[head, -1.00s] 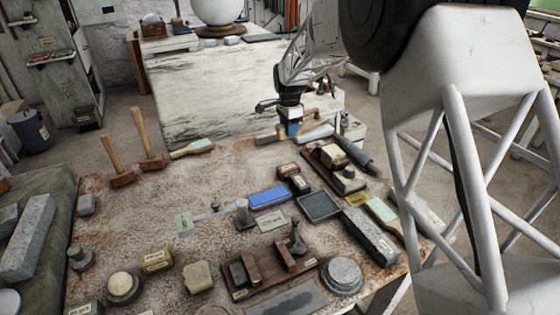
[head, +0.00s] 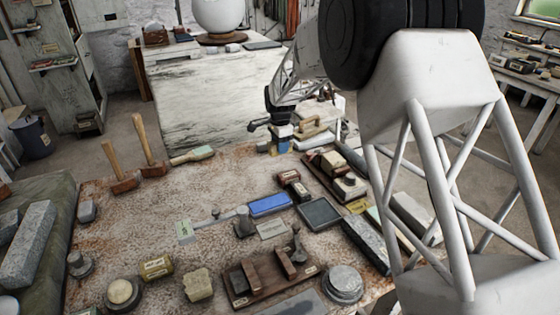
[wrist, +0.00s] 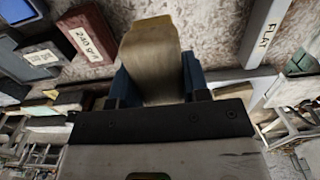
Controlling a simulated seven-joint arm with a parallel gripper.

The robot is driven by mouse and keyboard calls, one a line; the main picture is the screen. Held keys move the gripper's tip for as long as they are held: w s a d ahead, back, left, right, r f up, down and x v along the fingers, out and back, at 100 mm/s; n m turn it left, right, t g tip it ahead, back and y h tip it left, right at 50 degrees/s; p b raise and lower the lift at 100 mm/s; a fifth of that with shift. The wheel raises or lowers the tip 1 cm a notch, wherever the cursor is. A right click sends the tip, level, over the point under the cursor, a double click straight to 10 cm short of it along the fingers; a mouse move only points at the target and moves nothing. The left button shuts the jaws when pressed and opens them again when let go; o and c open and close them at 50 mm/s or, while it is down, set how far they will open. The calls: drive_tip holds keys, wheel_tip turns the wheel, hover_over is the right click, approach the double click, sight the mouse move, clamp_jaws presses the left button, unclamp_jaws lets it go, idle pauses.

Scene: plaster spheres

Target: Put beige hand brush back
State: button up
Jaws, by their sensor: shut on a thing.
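In the wrist view, a tan, flat-faced piece that I take to be the beige hand brush (wrist: 150,48) sits between the blue fingers of my gripper (wrist: 153,78). My gripper is shut on it, and the palm hides its near end. In the head view, my gripper (head: 281,136) is low over the far edge of the worktable (head: 215,180). The held brush is too small and covered there to make out clearly.
A wooden-handled float (head: 314,128) is just right of my gripper. A blue box (head: 269,205) and a dark tray (head: 319,213) are nearer. Bare tabletop lies left of centre.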

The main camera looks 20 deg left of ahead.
sight(280, 167)
drive_tip(key=shift+f, duration=0.75)
drive_tip(key=shift+f, duration=2.5)
drive_tip(key=shift+f, duration=0.15)
drive_tip(key=o, duration=0.8)
drive_tip(key=shift+o, duration=0.2)
wheel_tip(280, 167, up, 12)
drive_tip(key=shift+r, duration=0.15)
